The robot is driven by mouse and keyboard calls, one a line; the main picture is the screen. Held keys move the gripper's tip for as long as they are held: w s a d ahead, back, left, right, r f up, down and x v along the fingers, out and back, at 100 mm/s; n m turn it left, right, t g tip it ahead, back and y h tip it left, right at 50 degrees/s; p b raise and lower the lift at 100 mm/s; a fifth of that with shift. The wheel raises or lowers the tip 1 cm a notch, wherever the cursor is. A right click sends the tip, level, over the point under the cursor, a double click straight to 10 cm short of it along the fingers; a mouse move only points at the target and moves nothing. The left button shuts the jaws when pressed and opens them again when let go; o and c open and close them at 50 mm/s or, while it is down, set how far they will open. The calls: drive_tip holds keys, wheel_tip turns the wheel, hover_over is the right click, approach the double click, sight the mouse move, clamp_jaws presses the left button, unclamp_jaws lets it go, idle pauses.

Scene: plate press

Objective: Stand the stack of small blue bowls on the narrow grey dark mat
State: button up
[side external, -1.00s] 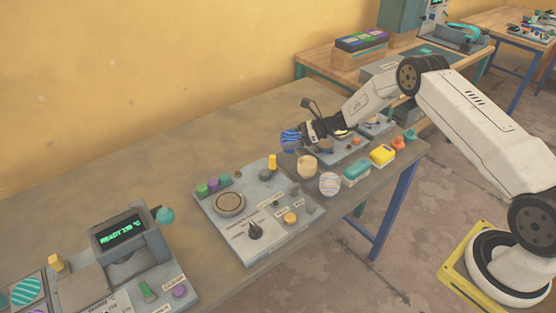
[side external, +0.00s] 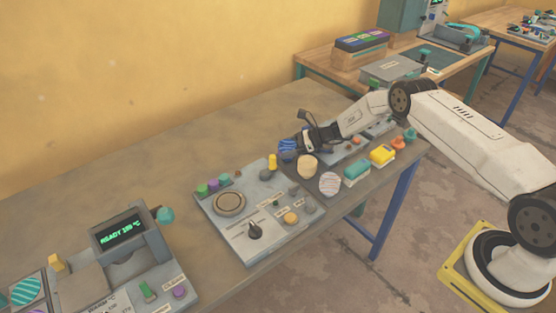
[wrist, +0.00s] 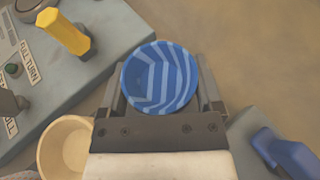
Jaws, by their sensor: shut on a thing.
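The stack of small blue bowls (side external: 287,150), with pale stripes, is held at the tip of my gripper (side external: 297,146). In the wrist view the blue bowls (wrist: 158,78) sit between the two fingers of my gripper (wrist: 160,92), and I look into the top bowl. The fingers are shut on the stack from both sides. The stack is near the back corner of the grey control panel, beside a cream bowl. I cannot tell whether its base touches anything. I cannot clearly make out the narrow dark grey mat; the stack and gripper cover part of that area.
The control panel (side external: 238,232) with a yellow handle (side external: 272,162) is close on the left. The table behind is clear.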

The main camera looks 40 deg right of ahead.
drive_tip(key=shift+f, duration=0.15)
drive_tip(key=o, duration=1.1)
drive_tip(key=shift+s+d+r, duration=0.1)
drive_tip(key=shift+d+r, duration=0.1)
drive_tip(key=v, duration=1.1)
drive_tip(key=shift+s+d+r, duration=0.15)
drive_tip(key=shift+s+d, duration=0.05)
